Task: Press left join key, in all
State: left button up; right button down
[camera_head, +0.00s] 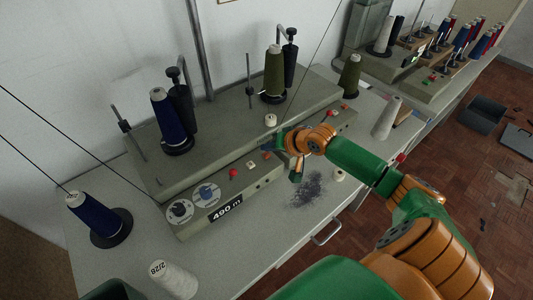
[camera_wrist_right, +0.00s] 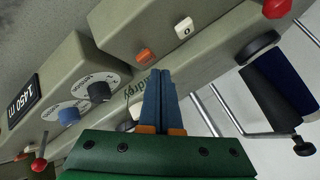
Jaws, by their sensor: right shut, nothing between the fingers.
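The winding machine's left control box (camera_head: 248,178) carries a red knob (camera_head: 233,173), a white button (camera_head: 250,164) and an orange key (camera_head: 267,155). In the right wrist view the orange key (camera_wrist_right: 145,56) lies beside the white button (camera_wrist_right: 184,28), marked 0, and the red knob (camera_wrist_right: 276,8). No label names the join key. My right gripper (camera_head: 270,142) is over the machine near the orange key. Its blue fingers (camera_wrist_right: 163,75) are shut and empty, with tips just beside the orange key in the picture. Contact cannot be told.
Thread cones stand around: blue (camera_head: 167,117), olive (camera_head: 273,72) and white (camera_head: 174,278). The right box (camera_wrist_right: 75,75) with dials is close to my fingers. Dark lint (camera_head: 308,190) lies on the table (camera_head: 290,225). Thin posts and threads rise behind the machine.

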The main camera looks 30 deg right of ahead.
jog(key=shift+f, duration=0.4)
jog(key=shift+f, duration=0.55)
dwell(0.6)
jog(key=shift+r, duration=0.1)
jog(key=shift+r+p, duration=0.85)
jog(key=shift+p, duration=0.25)
notch_tip(320, 180, up, 5)
jog(key=p, duration=0.6)
